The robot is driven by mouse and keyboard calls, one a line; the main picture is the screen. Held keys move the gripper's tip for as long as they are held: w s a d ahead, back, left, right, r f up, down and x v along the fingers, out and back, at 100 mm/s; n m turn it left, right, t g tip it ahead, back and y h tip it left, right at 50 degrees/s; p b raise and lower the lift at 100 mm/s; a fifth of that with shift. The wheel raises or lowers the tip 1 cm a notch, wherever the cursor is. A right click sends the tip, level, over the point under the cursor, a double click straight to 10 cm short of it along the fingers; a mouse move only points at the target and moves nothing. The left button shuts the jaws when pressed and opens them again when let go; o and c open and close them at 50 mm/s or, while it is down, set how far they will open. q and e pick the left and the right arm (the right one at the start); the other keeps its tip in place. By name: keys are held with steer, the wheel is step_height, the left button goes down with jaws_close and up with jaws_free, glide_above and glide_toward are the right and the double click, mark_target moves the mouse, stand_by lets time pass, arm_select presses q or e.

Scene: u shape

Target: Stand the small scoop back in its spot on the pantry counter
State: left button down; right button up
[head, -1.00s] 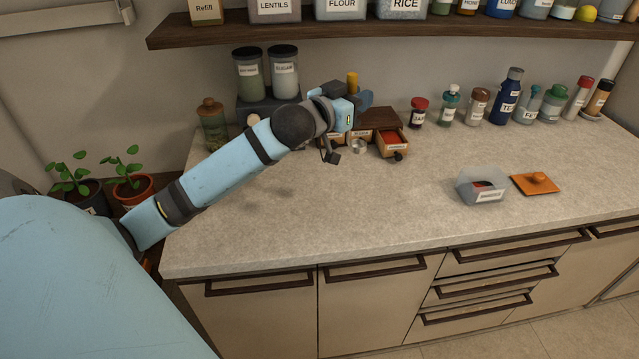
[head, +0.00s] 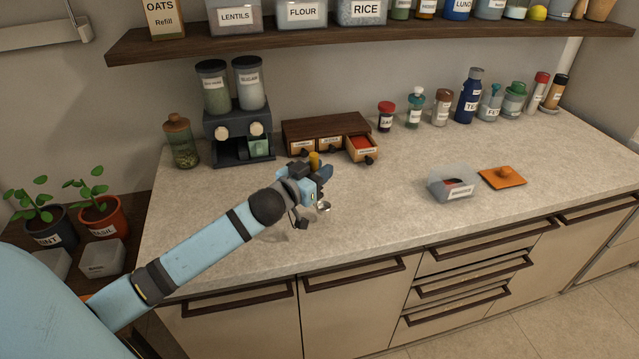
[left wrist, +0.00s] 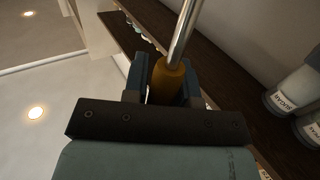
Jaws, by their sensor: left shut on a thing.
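My left gripper (head: 320,173) is above the counter (head: 240,205), in front of the small drawer box. It is shut on the small scoop, whose ochre handle (head: 314,160) sticks up past the fingers in the head view. The scoop's shiny metal end (head: 323,206) shows below the gripper. In the left wrist view the handle (left wrist: 167,84) sits between the two fingers, with the metal shaft (left wrist: 182,35) running away from it. My right gripper is not in view. I cannot tell which place on the counter is the scoop's spot.
Behind stand a twin dispenser (head: 238,135), a lidded jar (head: 181,143) and a drawer box (head: 318,131) with an open drawer of red contents (head: 362,146). Several bottles line the back right. A clear bin (head: 450,186) and orange lid (head: 502,178) lie right. The front counter is clear.

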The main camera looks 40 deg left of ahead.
arm_select(q)
steer(key=shift+f, duration=2)
steer(key=c, duration=0.9)
jaws_free()
steer(key=shift+r, duration=0.2)
steer(key=shift+s+f, duration=0.15)
steer(key=shift+s, duration=0.2)
steer(key=s, duration=0.3)
steer(key=s+a, duration=0.1)
steer(key=s, duration=0.3)
steer(key=s+b, duration=0.1)
steer(key=s, duration=0.3)
steer(key=shift+s+a, duration=0.15)
